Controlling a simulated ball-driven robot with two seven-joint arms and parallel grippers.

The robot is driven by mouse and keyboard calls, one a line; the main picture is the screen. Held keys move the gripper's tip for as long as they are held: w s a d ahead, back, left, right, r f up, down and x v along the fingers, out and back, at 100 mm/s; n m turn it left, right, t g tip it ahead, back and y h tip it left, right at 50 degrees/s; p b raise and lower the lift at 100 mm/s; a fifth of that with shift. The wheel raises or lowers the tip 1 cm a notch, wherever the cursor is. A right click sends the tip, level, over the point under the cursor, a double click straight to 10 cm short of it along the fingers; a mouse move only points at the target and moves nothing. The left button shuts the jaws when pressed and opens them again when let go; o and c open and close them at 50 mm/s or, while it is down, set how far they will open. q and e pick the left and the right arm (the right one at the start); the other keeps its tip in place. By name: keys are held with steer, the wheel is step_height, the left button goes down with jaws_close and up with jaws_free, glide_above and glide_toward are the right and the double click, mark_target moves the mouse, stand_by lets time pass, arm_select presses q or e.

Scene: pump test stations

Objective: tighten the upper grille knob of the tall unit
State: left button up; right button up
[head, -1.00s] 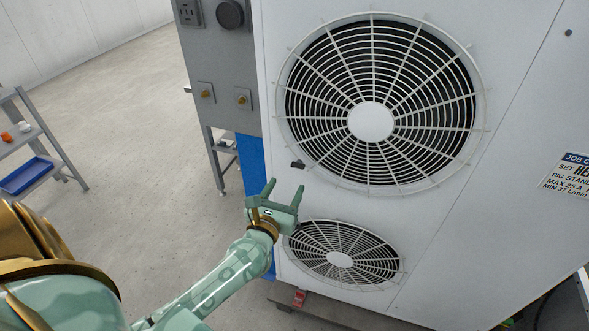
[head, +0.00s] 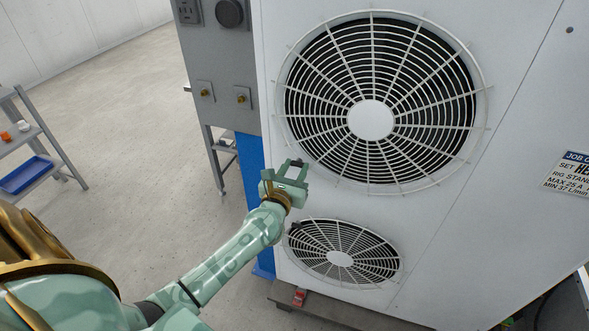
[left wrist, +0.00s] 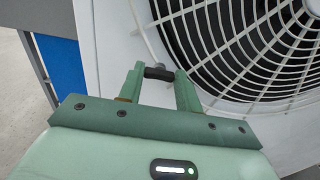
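The tall unit (head: 500,130) is a white cabinet with a large round upper grille (head: 372,120) and a smaller lower grille (head: 340,259). The upper grille knob is a small dark bar-shaped knob (head: 296,162) at the lower left of the upper grille. My left gripper (head: 295,167) is at this knob, with its two fingers apart. In the left wrist view the black knob (left wrist: 158,73) shows between the fingertips, its bar spanning most of the gap. I cannot tell whether the fingers touch it. My right gripper is not in view.
A grey panel (head: 218,65) with a socket and brass fittings stands left of the unit, above a blue part (head: 250,170). A shelf (head: 45,125) with a blue tray (head: 24,175) stands far left. A red item (head: 299,297) is below the lower grille. The floor between is clear.

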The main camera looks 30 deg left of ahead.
arm_select(q)
steer(key=shift+m, duration=0.4)
steer(key=m+p, duration=0.1)
steer(key=m, duration=0.1)
steer(key=shift+r+m+p, duration=0.15)
steer(key=shift+m+p, duration=0.25)
steer(key=m+p, duration=0.2)
steer(key=m, duration=0.2)
steer(key=shift+d+m, duration=0.15)
steer(key=shift+m, duration=0.15)
steer(key=m+p, duration=0.2)
steer(key=m, duration=0.2)
steer(key=shift+m, duration=0.3)
steer(key=shift+f+m+p, duration=0.15)
steer(key=shift+m+p, duration=0.3)
steer(key=shift+m, duration=0.55)
steer(key=shift+f+m+p, duration=0.15)
steer(key=shift+m+p, duration=0.25)
steer(key=shift+m, duration=0.6)
steer(key=o, duration=1)
steer(key=shift+d, duration=0.1)
